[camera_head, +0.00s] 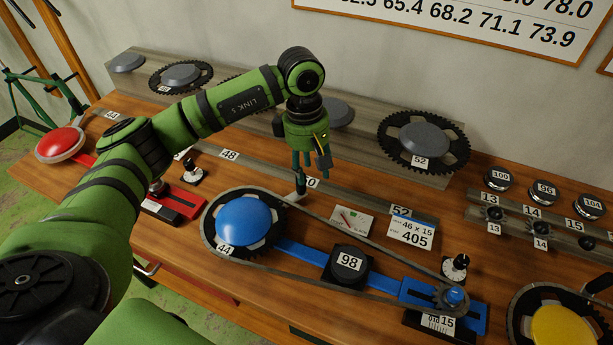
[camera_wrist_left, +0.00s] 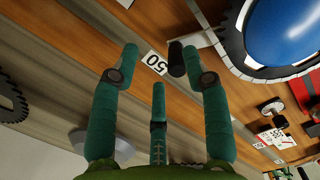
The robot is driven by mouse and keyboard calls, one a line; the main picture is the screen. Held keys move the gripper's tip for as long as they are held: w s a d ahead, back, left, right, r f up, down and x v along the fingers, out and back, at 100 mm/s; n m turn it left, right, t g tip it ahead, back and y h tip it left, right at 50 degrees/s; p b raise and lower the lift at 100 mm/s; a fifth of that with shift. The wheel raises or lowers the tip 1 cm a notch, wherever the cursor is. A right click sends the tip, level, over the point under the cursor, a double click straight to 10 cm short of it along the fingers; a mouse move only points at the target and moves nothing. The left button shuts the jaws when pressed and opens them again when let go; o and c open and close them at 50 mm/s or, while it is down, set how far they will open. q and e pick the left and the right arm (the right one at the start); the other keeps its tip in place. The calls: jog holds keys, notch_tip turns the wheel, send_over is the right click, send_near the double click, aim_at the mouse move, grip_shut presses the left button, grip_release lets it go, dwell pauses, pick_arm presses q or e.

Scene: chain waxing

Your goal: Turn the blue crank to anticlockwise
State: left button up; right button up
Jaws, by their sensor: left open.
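The blue crank shows in the head view as a blue dome (camera_head: 243,221) on a dark toothed ring marked 44, with a chain around it. A grey arm (camera_head: 287,199) runs from the ring to an upright dark handle (camera_head: 300,184). The left wrist view shows the blue dome (camera_wrist_left: 290,32) at the upper right and the black handle (camera_wrist_left: 176,58) beside the right finger. My left gripper (camera_head: 309,170) has its three fingers spread and pointing down, just above and around the handle's area. Whether a finger touches the handle, I cannot tell. My right gripper is out of view.
A black 98 disc (camera_head: 348,263) and a small blue-capped sprocket (camera_head: 453,297) lie along the blue rail. A red dome (camera_head: 60,141) is at the left and a yellow dome (camera_head: 562,331) at the lower right. A grey shelf with dark chainrings (camera_head: 424,141) stands behind.

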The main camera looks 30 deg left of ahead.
pick_arm(q)
jog(key=shift+w+a+r+y, duration=0.15)
jog(key=shift+a+y, duration=0.25)
jog(key=shift+a, duration=0.85)
jog(key=f+p, duration=0.1)
jog(key=f, duration=0.1)
jog(key=f+p, duration=0.2)
jog(key=f, duration=0.1)
jog(key=shift+s+f, duration=0.2)
jog(key=shift+f, duration=0.6)
grip_shut()
